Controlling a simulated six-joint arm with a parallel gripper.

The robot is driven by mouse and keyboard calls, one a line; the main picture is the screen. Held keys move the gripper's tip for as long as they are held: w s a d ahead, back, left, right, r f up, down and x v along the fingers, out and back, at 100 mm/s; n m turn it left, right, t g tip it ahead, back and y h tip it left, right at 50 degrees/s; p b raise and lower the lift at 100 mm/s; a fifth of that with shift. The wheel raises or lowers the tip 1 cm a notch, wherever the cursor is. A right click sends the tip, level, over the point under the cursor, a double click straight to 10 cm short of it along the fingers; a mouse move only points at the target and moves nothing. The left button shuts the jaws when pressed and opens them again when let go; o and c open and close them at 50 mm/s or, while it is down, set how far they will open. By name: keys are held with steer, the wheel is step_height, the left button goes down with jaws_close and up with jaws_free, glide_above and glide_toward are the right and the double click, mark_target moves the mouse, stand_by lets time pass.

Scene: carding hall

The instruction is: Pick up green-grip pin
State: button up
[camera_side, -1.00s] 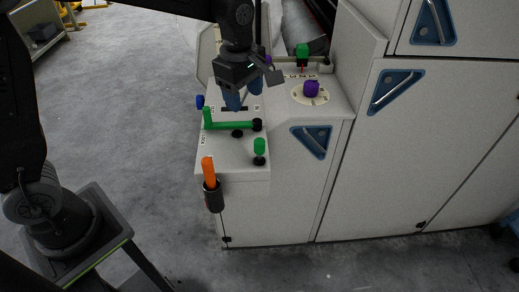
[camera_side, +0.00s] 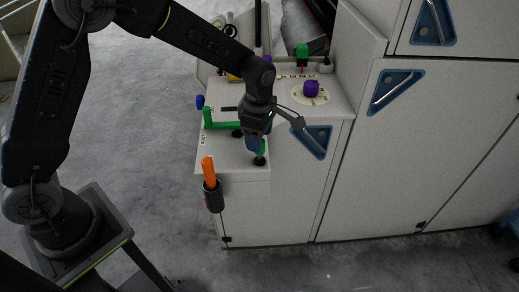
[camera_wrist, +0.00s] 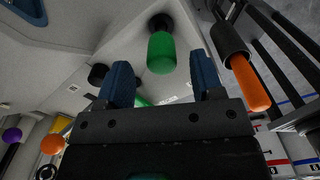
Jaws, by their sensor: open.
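The green-grip pin (camera_side: 262,149) stands upright in a black collar at the front of the pale machine ledge, partly hidden behind my fingers in the side view. In the wrist view its green grip (camera_wrist: 161,52) shows whole, ahead of and between my two blue fingers. My gripper (camera_side: 254,144) is open, pointing down over the pin, with its fingertips around the height of the grip. In the wrist view my gripper (camera_wrist: 160,76) has one finger on each side of the grip, with gaps showing. I cannot tell whether either finger touches it.
An orange handle (camera_side: 208,168) stands in a black holder (camera_side: 213,195) on the ledge's front left. A green lever (camera_side: 208,116) lies just behind the pin. A purple knob (camera_side: 311,89) on a dial and a blue knob (camera_side: 200,101) are farther back. The floor at left is open.

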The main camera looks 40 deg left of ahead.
step_height(320, 180, down, 4)
steer(key=shift+d+f, duration=0.15)
steer(key=shift+f, duration=0.1)
steer(key=c, duration=1.1)
steer(key=shift+r, duration=0.1)
steer(key=shift+r, duration=0.5)
steer(key=r, duration=0.3)
steer(key=shift+s+a+r, duration=0.1)
steer(key=shift+a+r, duration=0.15)
steer(key=shift+a, duration=0.05)
steer(key=s+a+r, duration=0.1)
steer(key=a+r, duration=0.1)
steer(key=a, duration=0.1)
steer(key=s+a+r, duration=0.1)
steer(key=a+r, duration=0.1)
steer(key=a, duration=0.2)
steer(key=s+a+r, duration=0.1)
steer(key=a+r, duration=0.1)
steer(key=a, duration=0.1)
steer(key=shift+a+r, duration=0.2)
steer(key=shift+a, duration=0.15)
